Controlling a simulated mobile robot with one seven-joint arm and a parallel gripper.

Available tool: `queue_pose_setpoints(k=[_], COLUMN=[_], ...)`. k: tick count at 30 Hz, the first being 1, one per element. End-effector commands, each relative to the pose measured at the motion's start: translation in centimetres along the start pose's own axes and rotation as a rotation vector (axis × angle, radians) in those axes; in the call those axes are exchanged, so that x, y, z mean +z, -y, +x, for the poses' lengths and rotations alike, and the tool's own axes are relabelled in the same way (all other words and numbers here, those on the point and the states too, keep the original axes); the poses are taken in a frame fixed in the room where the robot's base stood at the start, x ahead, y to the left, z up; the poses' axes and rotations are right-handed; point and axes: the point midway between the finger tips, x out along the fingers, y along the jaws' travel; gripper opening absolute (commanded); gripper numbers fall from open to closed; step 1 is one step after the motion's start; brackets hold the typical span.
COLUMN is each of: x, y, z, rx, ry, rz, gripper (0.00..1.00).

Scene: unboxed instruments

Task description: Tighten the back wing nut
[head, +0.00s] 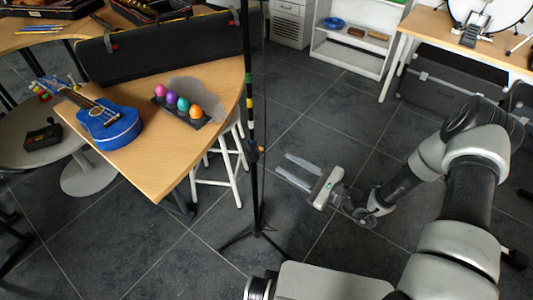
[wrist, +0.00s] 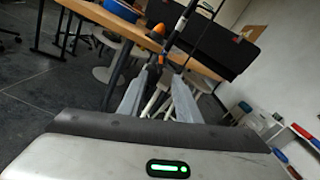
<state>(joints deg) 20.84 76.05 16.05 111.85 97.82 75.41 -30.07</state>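A thin dark stand (head: 247,60) with coloured bands rises from a tripod base on the floor, in front of the table corner. A small collar or knob (head: 254,147) sits partway up the pole; it is too small to tell whether it is a wing nut or which one is the back one. My gripper (head: 282,162) is to the right of the pole at about that height in the picture, its fingers pointing left towards it. The fingers are apart and empty. In the wrist view, the pole and a dark fitting (wrist: 160,60) show beyond the open fingertips.
A wooden table (head: 160,165) holds a blue ukulele (head: 113,125), a rack of coloured egg shapes (head: 178,103) and a long black case (head: 160,50). A white stool (head: 228,165) stands below it. The dark tiled floor (head: 335,105) to the right is mostly clear.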

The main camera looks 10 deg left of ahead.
Motion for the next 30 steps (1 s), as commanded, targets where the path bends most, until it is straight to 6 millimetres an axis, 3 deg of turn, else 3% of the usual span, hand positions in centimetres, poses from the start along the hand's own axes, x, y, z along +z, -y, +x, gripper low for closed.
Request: queue_pose_setpoints(k=[6,12,18,26,30], x=[-0.1,-0.1,0.0,0.0,0.0], y=[-0.2,-0.1,-0.1,0.0,0.0], z=[4.8,7.8,9.1,9.2,9.2], rx=[0.004,0.003,0.001,0.001,0.001], ry=[0.002,0.000,0.001,0.000,0.000], rz=[-0.002,-0.001,0.001,0.001,0.001], gripper=[0.31,0.31,0.31,0.31,0.09])
